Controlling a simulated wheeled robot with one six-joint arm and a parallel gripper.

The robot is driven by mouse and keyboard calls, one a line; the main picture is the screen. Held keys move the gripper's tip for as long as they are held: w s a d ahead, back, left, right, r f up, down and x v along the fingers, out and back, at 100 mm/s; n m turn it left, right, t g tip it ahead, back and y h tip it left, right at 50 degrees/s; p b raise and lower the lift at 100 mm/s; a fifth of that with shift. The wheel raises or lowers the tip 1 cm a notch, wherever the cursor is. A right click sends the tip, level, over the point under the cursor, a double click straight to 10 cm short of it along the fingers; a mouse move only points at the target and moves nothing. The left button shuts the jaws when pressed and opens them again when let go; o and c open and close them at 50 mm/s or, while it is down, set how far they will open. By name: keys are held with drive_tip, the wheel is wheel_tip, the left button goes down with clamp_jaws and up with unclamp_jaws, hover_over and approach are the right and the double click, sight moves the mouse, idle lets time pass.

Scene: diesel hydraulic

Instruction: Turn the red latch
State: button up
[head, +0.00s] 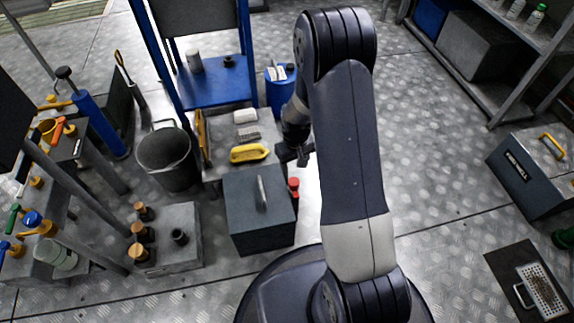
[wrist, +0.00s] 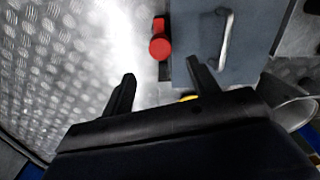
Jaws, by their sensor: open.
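The red latch (head: 293,188) is on the right side of a dark grey box (head: 252,222) with a metal handle on its lid. In the wrist view the red latch (wrist: 160,40) shows as a rounded red knob with a smaller red part behind it, beside the box's edge (wrist: 195,40). My gripper (head: 303,156) is above and behind the latch in the head view. In the wrist view my gripper (wrist: 160,74) is open, with nothing between its fingers. The latch appears beyond the gap between the fingertips, apart from them.
A yellow-handled item (head: 249,153) and small blocks lie on a low surface behind the box. A dark bucket (head: 167,158) stands to the left, near a block with wooden-topped pegs (head: 140,230). A blue stand (head: 218,85) is behind.

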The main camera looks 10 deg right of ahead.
sight(294, 181)
drive_tip(key=f+b, duration=0.1)
drive_tip(key=f, duration=0.2)
drive_tip(key=f+b, duration=0.2)
drive_tip(key=f, duration=0.2)
drive_tip(key=f+b, duration=0.1)
drive_tip(key=f, duration=0.3)
drive_tip(key=shift+w, duration=0.25)
drive_tip(key=shift+c, duration=0.4)
drive_tip(key=c, duration=0.9)
